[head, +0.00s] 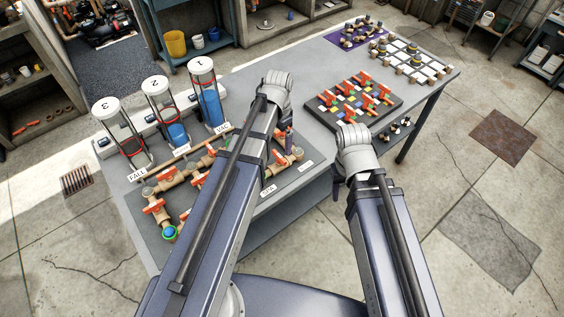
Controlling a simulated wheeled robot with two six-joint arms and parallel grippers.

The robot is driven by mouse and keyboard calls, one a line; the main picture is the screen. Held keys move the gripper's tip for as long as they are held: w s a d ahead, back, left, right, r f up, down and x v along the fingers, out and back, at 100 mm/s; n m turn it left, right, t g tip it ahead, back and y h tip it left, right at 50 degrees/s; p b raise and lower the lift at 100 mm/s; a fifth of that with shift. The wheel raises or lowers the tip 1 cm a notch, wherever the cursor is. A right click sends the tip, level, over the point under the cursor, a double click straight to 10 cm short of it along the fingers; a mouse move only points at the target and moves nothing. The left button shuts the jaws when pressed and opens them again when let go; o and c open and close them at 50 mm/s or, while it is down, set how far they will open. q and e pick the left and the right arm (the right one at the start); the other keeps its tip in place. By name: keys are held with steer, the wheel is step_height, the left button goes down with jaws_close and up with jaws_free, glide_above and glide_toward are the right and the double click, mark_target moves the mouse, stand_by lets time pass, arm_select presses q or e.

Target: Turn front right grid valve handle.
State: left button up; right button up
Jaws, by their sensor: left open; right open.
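The valve grid is a dark square board (322,113) on the right half of the table, with several orange-red handles (368,103) over coloured squares. Its front corner is close to my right arm's grey joint, and I cannot tell if the arm hides part of it. My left gripper (288,140) shows only as a small dark part beside my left arm, above the pipe panel and left of the grid. My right gripper (336,187) shows only as a dark part beside my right arm, near the table's front edge. Both are open, apart from the grid handles, with no held object visible.
Three clear cylinders (208,105) numbered 1 to 3 stand at the table's left. A pipe panel (290,185) with orange valve handles lies in front of them. White blocks (425,68) and a purple mat (345,40) with parts lie behind the grid. Grey table (270,62) between is bare.

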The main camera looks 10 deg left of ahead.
mark_target(279, 156)
arm_select(q)
steer(key=shift+w+f, duration=0.25)
steer(key=shift+f, duration=0.1)
steer(key=shift+s+f+b, duration=0.15)
steer(key=shift+f+b, duration=0.3)
steer(key=shift+b, duration=0.3)
step_height(279, 156, down, 7)
steer(key=b, duration=0.6)
steer(key=shift+r, duration=0.2)
steer(key=shift+r, duration=0.1)
steer(key=shift+c, duration=0.2)
steer(key=c, duration=1)
